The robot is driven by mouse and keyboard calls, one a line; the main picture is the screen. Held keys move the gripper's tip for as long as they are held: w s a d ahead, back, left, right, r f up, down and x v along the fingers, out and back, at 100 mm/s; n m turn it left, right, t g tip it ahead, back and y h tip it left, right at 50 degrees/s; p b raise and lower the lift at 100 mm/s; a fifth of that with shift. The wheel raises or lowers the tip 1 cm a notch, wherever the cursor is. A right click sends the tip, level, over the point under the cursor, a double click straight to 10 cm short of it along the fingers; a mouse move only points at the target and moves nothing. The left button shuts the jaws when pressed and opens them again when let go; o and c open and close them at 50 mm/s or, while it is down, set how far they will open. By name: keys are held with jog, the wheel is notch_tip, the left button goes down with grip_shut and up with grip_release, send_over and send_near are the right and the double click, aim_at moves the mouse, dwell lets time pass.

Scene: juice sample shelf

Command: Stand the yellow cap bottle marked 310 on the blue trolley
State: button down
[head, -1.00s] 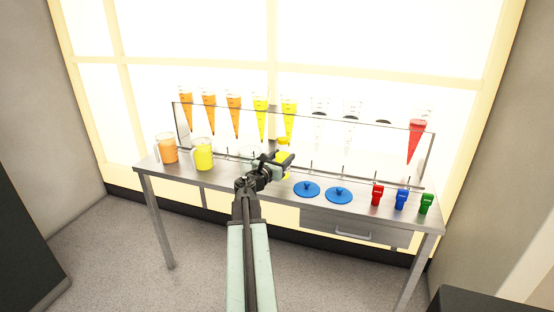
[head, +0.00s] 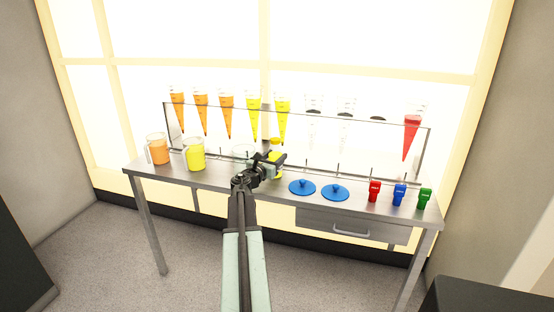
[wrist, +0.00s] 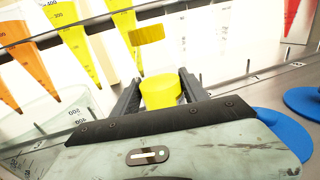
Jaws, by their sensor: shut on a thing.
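A bottle with a yellow cap and yellow contents (head: 276,146) stands upright between the jaws of my gripper (head: 272,158), over the middle of the metal table. No blue trolley shows in these views.
On the metal table (head: 225,182) stand an orange jug (head: 157,150), a yellow jug (head: 195,155), blue lids (head: 302,187) and red, blue and green clips (head: 374,191). A rack of cones (head: 253,115) lines the back. Grey floor (head: 95,235) is clear in front.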

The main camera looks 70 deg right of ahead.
jog(key=shift+f, duration=0.2)
jog(key=c, duration=0.6)
grip_release()
jog(key=shift+s+r, duration=0.1)
jog(key=shift+r, duration=0.1)
jog(key=shift+a, duration=0.25)
jog(key=a, duration=0.3)
jog(key=w+a, duration=0.1)
jog(key=a, duration=0.7)
jog(key=shift+w+a, duration=0.2)
jog(key=shift+w, duration=0.1)
